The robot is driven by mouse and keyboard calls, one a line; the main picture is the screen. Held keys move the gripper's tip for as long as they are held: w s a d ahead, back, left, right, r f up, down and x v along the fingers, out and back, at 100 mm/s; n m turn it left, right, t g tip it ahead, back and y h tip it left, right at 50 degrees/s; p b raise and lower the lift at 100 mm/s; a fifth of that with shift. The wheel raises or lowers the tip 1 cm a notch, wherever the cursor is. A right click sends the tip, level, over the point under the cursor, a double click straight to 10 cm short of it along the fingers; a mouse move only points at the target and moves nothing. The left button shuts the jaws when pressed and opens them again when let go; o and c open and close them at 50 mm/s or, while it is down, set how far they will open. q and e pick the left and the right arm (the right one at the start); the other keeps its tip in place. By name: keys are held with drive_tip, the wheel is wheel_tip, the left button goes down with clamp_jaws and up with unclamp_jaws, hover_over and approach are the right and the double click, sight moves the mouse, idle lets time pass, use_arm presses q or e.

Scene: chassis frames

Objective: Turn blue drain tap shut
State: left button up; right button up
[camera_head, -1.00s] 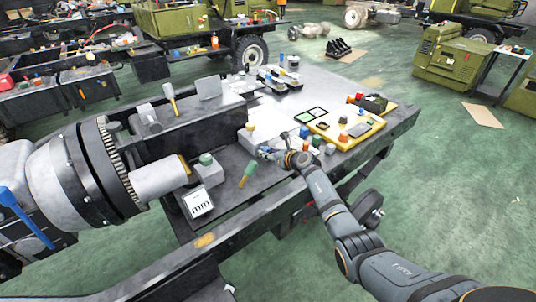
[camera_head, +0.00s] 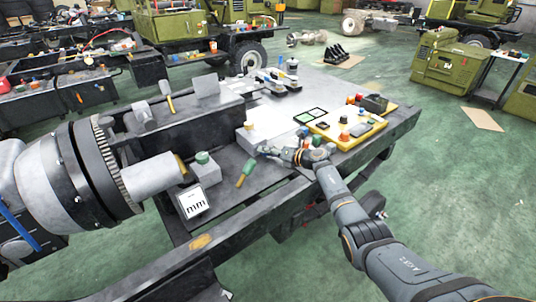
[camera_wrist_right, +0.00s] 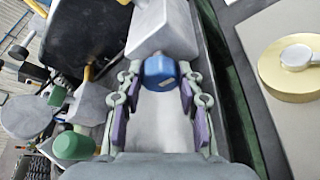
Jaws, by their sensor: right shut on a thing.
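The blue drain tap (camera_wrist_right: 160,71) is a short blue knob on a pale grey block (camera_wrist_right: 160,28), seen in the right wrist view. My right gripper (camera_wrist_right: 158,84) has its purple-padded fingers on either side of the knob and is shut on it. In the head view my right gripper (camera_head: 272,152) reaches in from the right, low at the front of the pale block on the bench. There the tap is mostly hidden by the fingers and too small to make out. My left gripper is not in view.
A green-handled tool (camera_head: 245,173) and a green-knobbed block (camera_head: 206,168) stand left of the gripper. A yellow tray (camera_head: 350,137) with several small parts lies to the right. The wrist view shows a brass disc (camera_wrist_right: 270,72) at right. The bench's front rail (camera_head: 240,220) runs nearby.

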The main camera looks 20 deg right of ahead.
idle(0.3)
drive_tip(key=o, duration=1.2)
drive_tip(key=shift+c, duration=0.2)
drive_tip(key=shift+s+d, duration=0.35)
drive_tip(key=v, duration=0.7)
drive_tip(key=shift+r, duration=0.1)
